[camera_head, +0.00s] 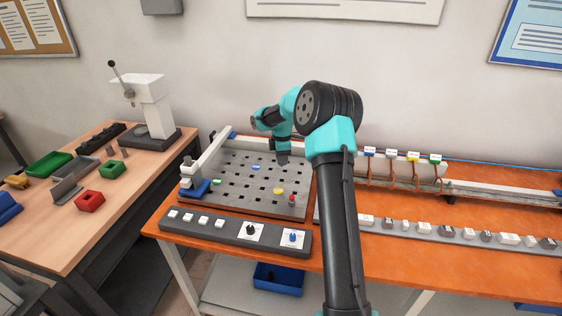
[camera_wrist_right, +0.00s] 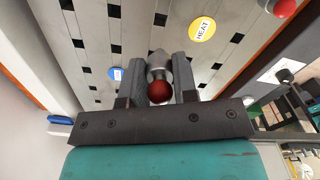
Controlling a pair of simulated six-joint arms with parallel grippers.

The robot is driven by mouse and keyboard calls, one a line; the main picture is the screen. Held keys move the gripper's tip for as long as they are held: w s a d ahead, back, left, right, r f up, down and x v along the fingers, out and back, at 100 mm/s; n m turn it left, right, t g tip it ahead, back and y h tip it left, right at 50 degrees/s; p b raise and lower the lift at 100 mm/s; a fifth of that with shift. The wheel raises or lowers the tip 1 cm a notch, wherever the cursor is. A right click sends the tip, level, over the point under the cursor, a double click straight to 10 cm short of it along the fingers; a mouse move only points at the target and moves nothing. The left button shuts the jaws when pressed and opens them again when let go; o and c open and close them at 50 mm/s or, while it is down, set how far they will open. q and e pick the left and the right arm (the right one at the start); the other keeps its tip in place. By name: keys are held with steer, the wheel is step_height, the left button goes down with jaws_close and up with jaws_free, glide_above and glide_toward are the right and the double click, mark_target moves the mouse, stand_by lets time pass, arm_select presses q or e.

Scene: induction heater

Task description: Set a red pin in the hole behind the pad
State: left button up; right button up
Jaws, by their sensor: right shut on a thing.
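My right gripper (camera_head: 283,158) is low over the back right part of a grey perforated plate (camera_head: 232,200). In the right wrist view my gripper (camera_wrist_right: 160,80) is shut on a red pin (camera_wrist_right: 160,92), its round red head towards the palm and its grey metal body between the fingers. The gripper and arm hide the pin in the head view. A yellow round pad (camera_head: 278,190) on the plate reads HEAT in the wrist view (camera_wrist_right: 202,29). A blue pad (camera_head: 256,167) and a green pad (camera_head: 216,182) lie farther left. My left gripper is not in view.
Another red-topped pin (camera_head: 292,198) stands at the plate's front right. A clamp-like lever (camera_head: 205,158) stands at the left edge. A rail with coloured tags (camera_head: 413,157) is at right.

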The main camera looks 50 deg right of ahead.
mark_target(282, 176)
steer(key=shift+f, duration=0.25)
steer(key=shift+f, duration=3.75)
steer(key=shift+f, duration=0.45)
steer(key=o, duration=1.1)
steer(key=shift+c, duration=0.2)
step_height(282, 176, up, 17)
steer(key=shift+r, duration=0.2)
